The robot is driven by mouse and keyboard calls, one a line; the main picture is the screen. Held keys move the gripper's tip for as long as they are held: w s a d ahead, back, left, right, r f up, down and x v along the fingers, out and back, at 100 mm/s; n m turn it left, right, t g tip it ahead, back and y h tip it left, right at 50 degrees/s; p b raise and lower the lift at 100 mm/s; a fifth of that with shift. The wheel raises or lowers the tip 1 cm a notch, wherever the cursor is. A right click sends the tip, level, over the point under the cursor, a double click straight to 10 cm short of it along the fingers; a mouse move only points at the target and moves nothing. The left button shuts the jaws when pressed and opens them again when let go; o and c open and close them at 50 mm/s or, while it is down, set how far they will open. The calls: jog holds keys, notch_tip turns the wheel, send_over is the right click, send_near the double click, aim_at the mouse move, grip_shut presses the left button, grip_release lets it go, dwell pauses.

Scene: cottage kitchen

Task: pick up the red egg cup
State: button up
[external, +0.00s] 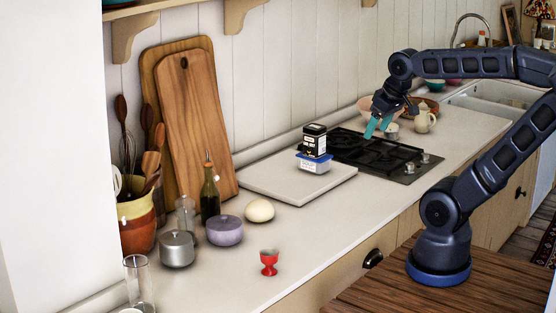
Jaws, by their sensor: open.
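The red egg cup (269,262) stands upright on the pale worktop, near its front edge, in the lower middle of the external view. It looks empty. The gap between the fingers is small in this view.
The worktop around the egg cup is clear.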

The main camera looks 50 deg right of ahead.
jog(key=w+a+f+n+g, duration=0.1)
jog(key=w+a+n, duration=0.1)
jog(key=w+a, duration=0.45)
jog(key=n+g, duration=0.4)
jog(key=n, duration=0.2)
send_over(269, 254)
jog(key=s+a, duration=0.1)
jog(key=s, duration=0.1)
notch_tip(269, 254, down, 14)
jog(key=f, duration=0.1)
notch_tip(269, 254, down, 4)
jog(key=shift+a+r, duration=0.1)
jog(key=shift+w+a+f, duration=0.1)
jog(key=shift+w+f, duration=0.1)
jog(key=shift+f, duration=1.35)
jog(key=shift+w+a+f, duration=0.1)
jog(key=shift+w+f, duration=0.05)
jog(key=shift+f, duration=1.4)
jog(key=c, duration=1.1)
jog(key=shift+r, duration=0.1)
